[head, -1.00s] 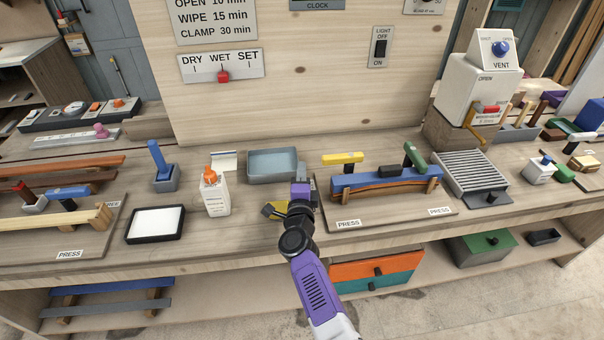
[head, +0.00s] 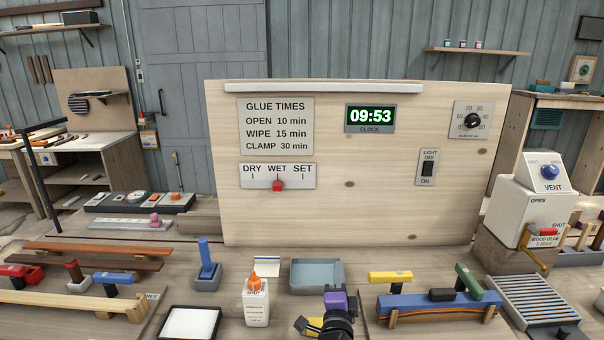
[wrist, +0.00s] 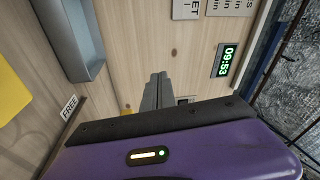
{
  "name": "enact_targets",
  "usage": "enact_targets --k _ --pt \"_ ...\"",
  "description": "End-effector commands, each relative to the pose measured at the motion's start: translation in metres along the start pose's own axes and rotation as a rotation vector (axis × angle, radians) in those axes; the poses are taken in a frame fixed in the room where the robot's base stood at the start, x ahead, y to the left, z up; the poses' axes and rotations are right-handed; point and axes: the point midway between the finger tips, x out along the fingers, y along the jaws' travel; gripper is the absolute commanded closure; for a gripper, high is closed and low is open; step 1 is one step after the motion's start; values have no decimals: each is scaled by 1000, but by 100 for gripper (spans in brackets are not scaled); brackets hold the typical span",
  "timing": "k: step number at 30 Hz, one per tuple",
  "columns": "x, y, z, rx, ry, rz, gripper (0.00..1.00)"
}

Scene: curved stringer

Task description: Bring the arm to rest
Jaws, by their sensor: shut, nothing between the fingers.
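The purple gripper body fills the bottom of that view. The rest of my arm is hidden below the head frame.
A white glue bottle (head: 256,305) stands left of my gripper. A press with a blue bar (head: 410,304) and yellow and green clamps is to the right. The panel (head: 350,215) with its clock (head: 370,118) stands behind. Open air lies above my gripper.

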Motion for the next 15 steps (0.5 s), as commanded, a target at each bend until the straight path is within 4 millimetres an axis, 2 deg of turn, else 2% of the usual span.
enact_targets --k 4,8,15 --pt "-29 -9 -21 -189 -17 -75 100" --pt "-62 -8 -41 -349 -29 -122 100" --pt "-144 3 -79 -648 -63 -174 100"
